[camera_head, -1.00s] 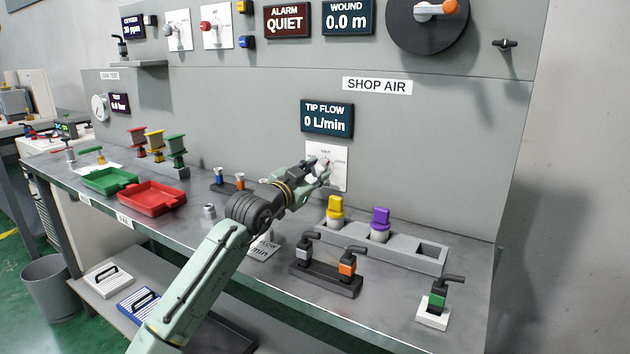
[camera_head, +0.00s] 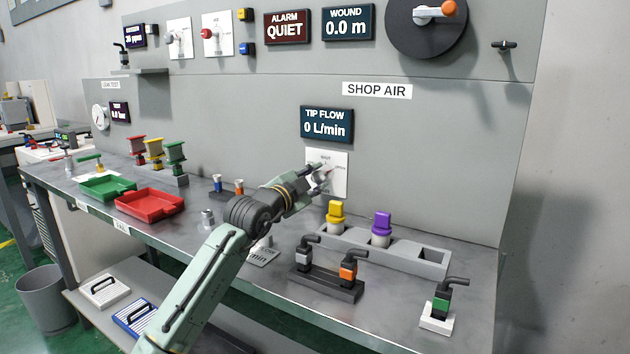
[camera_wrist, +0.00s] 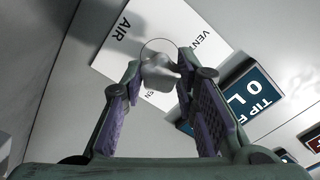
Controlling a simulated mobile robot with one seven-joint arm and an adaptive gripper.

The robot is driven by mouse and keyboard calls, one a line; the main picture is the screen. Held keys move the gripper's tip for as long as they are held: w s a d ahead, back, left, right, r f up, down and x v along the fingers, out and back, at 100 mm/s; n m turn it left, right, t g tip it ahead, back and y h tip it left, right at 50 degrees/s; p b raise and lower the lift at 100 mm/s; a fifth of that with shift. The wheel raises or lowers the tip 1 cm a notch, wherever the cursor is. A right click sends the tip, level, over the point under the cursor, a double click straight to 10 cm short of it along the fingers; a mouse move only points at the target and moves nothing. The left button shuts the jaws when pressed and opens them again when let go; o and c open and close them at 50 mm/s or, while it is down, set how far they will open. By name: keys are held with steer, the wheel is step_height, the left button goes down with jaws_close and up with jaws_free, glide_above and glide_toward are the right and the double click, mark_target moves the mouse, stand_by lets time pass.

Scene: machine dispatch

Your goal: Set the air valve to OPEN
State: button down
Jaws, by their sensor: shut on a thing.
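The air valve is a grey knob (camera_wrist: 160,75) on a white plate (camera_head: 341,160) under the SHOP AIR sign. The plate (camera_wrist: 117,42) shows upside down in the wrist view, with AIR, part of VENT and the letters EN readable. My gripper (camera_head: 322,178) is at the plate. In the wrist view its two fingers (camera_wrist: 161,70) lie on either side of the knob, shut on it. The fingers partly hide the knob and lettering, and I cannot tell which mark it points at. The TIP FLOW display (camera_head: 326,124) above the plate reads 0 L/min.
Below the plate, a grey rack (camera_head: 410,258) holds a yellow-topped and a purple-topped piece. A dark holder (camera_head: 325,284) with two handled fittings and a green-banded fitting (camera_head: 438,302) stand nearer the front. Red (camera_head: 150,203) and green trays lie left.

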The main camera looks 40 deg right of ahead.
steer(key=c, duration=1.2)
jaws_free()
steer(key=shift+c, duration=0.2)
steer(key=v, duration=1.2)
steer(key=shift+s, duration=0.1)
